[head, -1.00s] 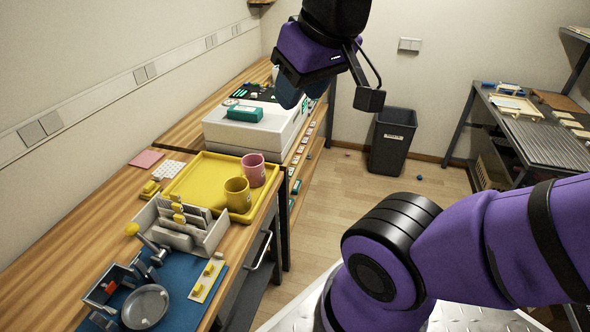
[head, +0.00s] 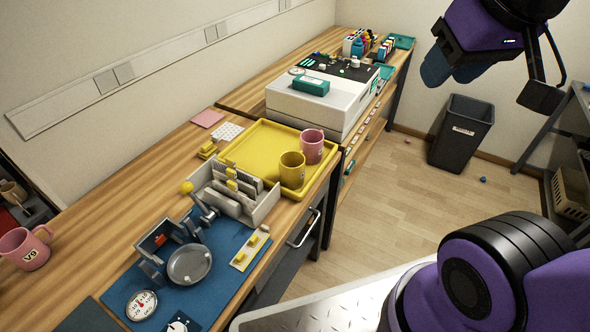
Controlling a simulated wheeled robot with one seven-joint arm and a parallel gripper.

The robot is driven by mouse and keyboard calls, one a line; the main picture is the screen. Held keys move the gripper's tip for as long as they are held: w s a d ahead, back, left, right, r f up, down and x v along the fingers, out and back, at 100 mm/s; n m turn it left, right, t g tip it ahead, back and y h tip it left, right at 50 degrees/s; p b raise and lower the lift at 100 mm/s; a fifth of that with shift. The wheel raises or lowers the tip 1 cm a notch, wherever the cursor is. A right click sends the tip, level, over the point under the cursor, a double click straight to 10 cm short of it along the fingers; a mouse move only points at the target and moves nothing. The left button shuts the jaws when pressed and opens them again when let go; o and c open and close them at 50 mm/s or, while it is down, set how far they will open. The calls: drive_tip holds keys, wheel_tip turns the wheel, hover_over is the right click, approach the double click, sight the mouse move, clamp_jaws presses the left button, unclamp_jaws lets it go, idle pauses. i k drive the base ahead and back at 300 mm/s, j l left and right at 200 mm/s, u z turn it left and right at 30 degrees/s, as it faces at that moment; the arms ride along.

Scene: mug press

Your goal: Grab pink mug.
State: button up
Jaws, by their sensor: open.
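A pink mug (head: 312,147) stands upright on the right side of a yellow tray (head: 240,150), beside a yellow mug (head: 291,171). Another pink mug (head: 25,250), with a white label, stands on the wooden bench at the far left edge. My gripper (head: 489,84) is high at the upper right, open and empty, well away from all the mugs.
A grey holder (head: 262,207) with upright plates stands in front of the tray. A blue mat (head: 205,285) carries a press-like device and a dial gauge (head: 141,305). A white machine (head: 318,105) is behind the tray. A dark bin (head: 461,132) stands on the floor.

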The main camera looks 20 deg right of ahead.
sight(312, 141)
drive_tip(key=i+l+u, duration=0.25)
drive_tip(key=l+u, duration=0.25)
drive_tip(key=l, duration=0.15)
drive_tip(key=i+l+u, duration=0.15)
drive_tip(key=l+u, duration=0.15)
